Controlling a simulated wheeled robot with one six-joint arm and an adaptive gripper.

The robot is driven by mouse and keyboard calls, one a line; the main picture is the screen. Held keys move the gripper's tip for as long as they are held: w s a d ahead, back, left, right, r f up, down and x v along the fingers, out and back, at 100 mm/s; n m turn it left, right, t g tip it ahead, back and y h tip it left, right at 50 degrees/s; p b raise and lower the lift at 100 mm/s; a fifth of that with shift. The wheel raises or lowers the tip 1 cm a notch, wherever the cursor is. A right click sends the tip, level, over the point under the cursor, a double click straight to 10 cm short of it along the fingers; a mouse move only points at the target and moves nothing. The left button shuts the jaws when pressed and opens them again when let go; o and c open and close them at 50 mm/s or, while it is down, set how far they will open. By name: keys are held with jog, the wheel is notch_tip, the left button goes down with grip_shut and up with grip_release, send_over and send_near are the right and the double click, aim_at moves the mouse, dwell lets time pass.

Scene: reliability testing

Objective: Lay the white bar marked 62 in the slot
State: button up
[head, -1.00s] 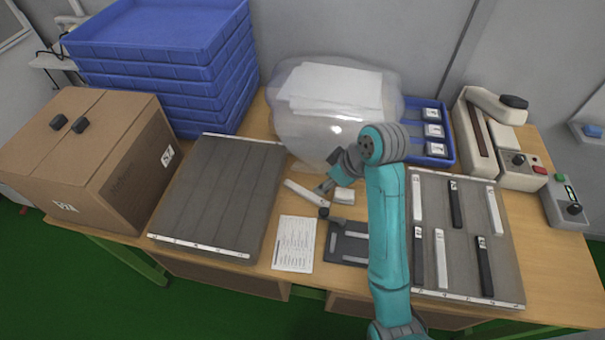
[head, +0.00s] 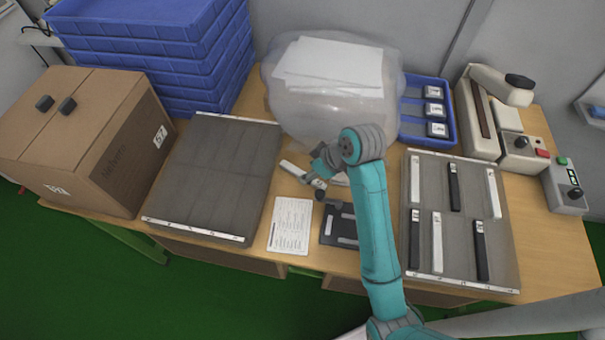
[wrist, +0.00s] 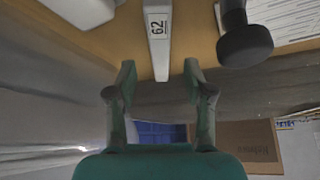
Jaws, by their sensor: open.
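The white bar marked 62 (wrist: 158,35) lies on the wooden table, its label facing up. In the head view this white bar (head: 292,168) lies left of my gripper (head: 318,184), its near end partly hidden. My gripper (wrist: 159,82) is open and empty in the wrist view. The bar's end appears between the two fingertips; I cannot tell the height gap. A dark grey rack at right (head: 434,257) holds several white and black bars. A dark grey rack at left (head: 202,222) has several empty lanes. I cannot tell which slot is meant.
A dark fixture (head: 328,236) and a printed sheet (head: 291,226) lie in front of my gripper. A clear bag with white sheets (head: 330,120) bulges behind it. A cardboard box (head: 85,130), blue trays (head: 150,60) and a blue bin (head: 412,130) stand around.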

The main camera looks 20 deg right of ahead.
jog(key=shift+x, duration=1.45)
jog(key=shift+c, duration=0.2)
grip_shut()
jog(key=shift+r, duration=0.2)
